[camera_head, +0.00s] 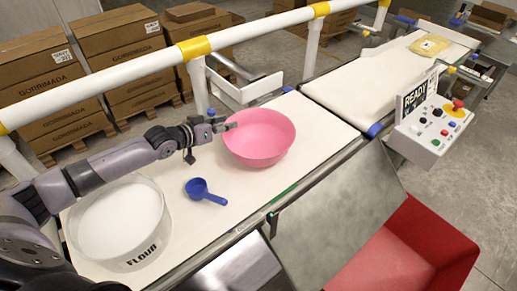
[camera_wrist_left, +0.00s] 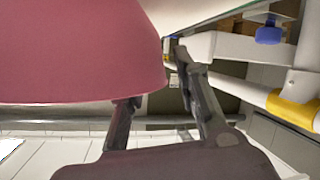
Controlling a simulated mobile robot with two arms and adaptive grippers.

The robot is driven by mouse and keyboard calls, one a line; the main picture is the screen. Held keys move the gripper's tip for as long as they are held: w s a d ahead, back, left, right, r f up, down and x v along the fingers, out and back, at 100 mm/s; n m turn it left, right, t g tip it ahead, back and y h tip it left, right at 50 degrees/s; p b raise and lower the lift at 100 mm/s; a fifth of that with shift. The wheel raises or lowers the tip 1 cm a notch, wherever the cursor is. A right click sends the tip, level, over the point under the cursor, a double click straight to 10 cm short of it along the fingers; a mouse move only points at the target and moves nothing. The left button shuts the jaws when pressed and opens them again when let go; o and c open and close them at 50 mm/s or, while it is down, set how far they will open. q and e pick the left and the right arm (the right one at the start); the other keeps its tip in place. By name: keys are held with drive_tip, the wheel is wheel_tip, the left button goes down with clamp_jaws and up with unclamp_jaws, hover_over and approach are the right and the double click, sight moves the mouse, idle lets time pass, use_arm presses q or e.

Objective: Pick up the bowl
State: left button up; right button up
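The pink bowl (camera_head: 260,138) stands upright on the white belt, near the rail. My left gripper (camera_head: 226,127) is at the bowl's left rim. In the left wrist view the bowl (camera_wrist_left: 75,55) fills the upper left. There the fingers of my left gripper (camera_wrist_left: 155,85) are spread apart. The tip of one finger is hidden behind the bowl; the other finger is in plain view beside it, with a gap to the wall. Whether a finger touches the bowl I cannot tell. My right gripper is not in view.
A blue scoop (camera_head: 203,191) and a clear tub of flour (camera_head: 121,224) are on the belt (camera_head: 225,222). A white rail (camera_head: 250,28) with yellow bands runs behind. A control box (camera_head: 432,128) and a red bin (camera_head: 408,252) are at the right. The farther belt section is mostly clear.

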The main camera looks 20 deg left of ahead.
use_arm(q)
drive_tip(key=x, duration=0.1)
drive_tip(key=b+x, duration=0.1)
drive_tip(key=shift+w+f+b, duration=0.25)
drive_tip(key=shift+f+b, duration=0.05)
drive_tip(key=shift+f, duration=0.1)
drive_tip(key=shift+w+d, duration=0.15)
drive_tip(key=shift+w, duration=0.25)
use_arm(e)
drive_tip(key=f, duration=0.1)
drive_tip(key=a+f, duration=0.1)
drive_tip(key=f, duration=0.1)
use_arm(q)
drive_tip(key=shift+s+r, duration=0.1)
drive_tip(key=shift+c, duration=0.3)
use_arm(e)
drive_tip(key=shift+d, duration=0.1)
use_arm(q)
clamp_jaws()
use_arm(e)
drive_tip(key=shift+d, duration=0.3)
